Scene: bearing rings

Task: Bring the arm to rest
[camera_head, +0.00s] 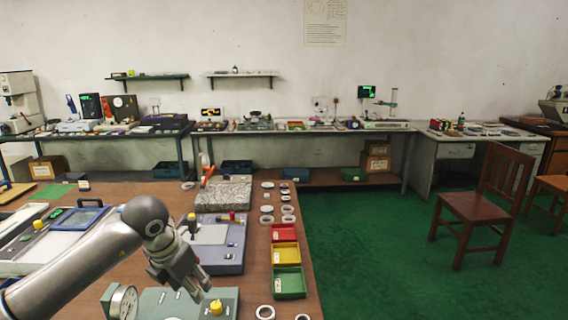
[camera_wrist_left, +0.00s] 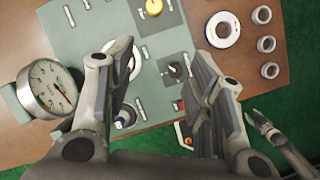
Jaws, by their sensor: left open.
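My left arm (camera_head: 80,265) reaches in from the left in the head view. Its gripper (camera_head: 192,284) hangs open and empty over the near part of the wooden bench (camera_head: 255,270), close to a grey-green panel box (camera_head: 170,300). In the left wrist view the two fingers of my left gripper (camera_wrist_left: 160,80) stand wide apart above that panel (camera_wrist_left: 75,45), with nothing between them. A grey jointed part (camera_wrist_left: 272,135) at the lower right of the wrist view may be my other arm. My right gripper does not show in the head view.
A round dial gauge (camera_head: 123,301) stands close to the left gripper; it also shows in the wrist view (camera_wrist_left: 48,88). Red (camera_head: 284,233), yellow (camera_head: 285,253) and green (camera_head: 288,282) trays line the bench's right side. Several rings (camera_head: 265,312) lie nearby. Green floor (camera_head: 400,270) is open to the right.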

